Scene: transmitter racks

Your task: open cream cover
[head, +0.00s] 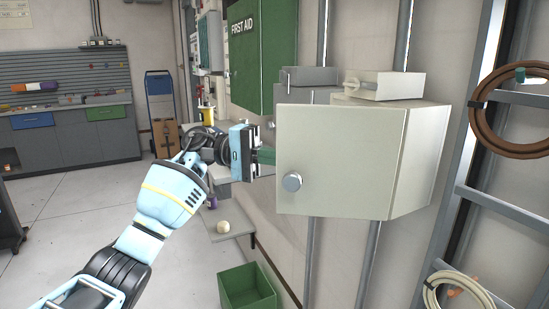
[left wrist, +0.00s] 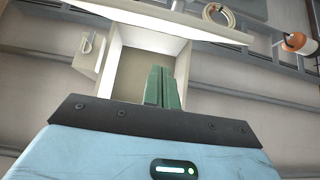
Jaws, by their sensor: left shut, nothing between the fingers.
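The cream cover (head: 335,165), with a round silver knob (head: 292,182), is the door of a cream wall box (head: 425,150). It stands partly open, swung out from the box. In the left wrist view the lit cover (left wrist: 140,14) runs across the top, and the box's open inside (left wrist: 130,75) shows below it. My left gripper (head: 264,157) is at the cover's free left edge, its green fingertips partly hidden behind it. In the left wrist view the fingers (left wrist: 164,88) are shut together with nothing held, in front of the opening. My right gripper is not in view.
A small light box (head: 378,86) and a grey box (head: 309,76) are near the cream box's top. A green first aid cabinet (head: 262,50) hangs behind. A green crate (head: 247,290) is below. Coiled hose (head: 480,105) and metal rails stand right.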

